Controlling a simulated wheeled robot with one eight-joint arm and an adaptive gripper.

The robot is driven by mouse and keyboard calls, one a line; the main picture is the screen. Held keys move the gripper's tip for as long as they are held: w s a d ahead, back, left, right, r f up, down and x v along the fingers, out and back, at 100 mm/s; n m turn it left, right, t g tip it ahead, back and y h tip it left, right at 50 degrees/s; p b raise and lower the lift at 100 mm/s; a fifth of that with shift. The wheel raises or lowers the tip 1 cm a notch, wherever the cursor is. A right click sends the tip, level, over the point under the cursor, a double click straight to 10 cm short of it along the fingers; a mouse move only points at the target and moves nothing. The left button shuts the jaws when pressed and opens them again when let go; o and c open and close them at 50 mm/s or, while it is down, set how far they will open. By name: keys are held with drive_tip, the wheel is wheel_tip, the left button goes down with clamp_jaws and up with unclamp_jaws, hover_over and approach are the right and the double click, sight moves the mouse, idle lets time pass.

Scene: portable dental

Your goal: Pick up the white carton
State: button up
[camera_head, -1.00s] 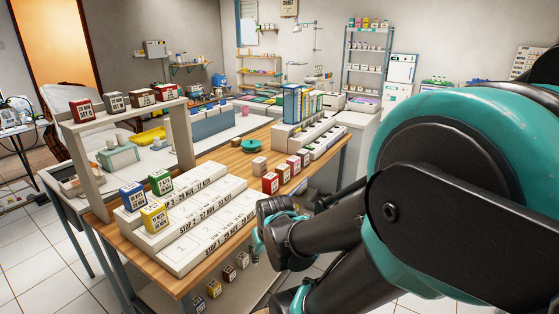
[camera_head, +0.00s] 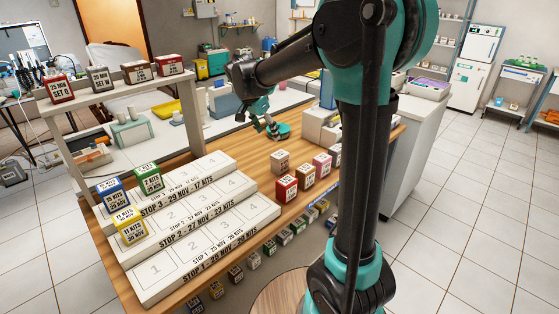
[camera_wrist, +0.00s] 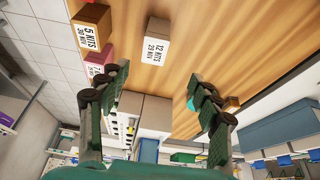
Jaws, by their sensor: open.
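The white carton (camera_head: 280,161) stands on the wooden counter, behind a row of coloured cartons in the head view. In the wrist view the white carton (camera_wrist: 156,42) shows a "12 KITS" label and lies near the top, beyond the gap between the fingers. My gripper (camera_head: 267,122) is above the counter, behind and left of the carton in the head view, apart from it. In the wrist view my gripper (camera_wrist: 159,76) has its fingers spread wide with nothing between them.
A red carton (camera_head: 287,189), a brown carton (camera_head: 305,176) and a pink carton (camera_head: 322,163) stand close to the white one. A stepped white rack (camera_head: 210,240) fills the counter's left. Bare wood lies around the carton.

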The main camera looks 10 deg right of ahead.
sight(276, 154)
drive_tip(key=x, duration=1.1)
drive_tip(key=shift+s+a, duration=0.1)
drive_tip(key=shift+s+x, duration=0.2)
drive_tip(key=shift+x, duration=1.15)
drive_tip(key=shift+s+x, duration=0.2)
drive_tip(key=shift+x, duration=1.15)
drive_tip(key=c, duration=1.3)
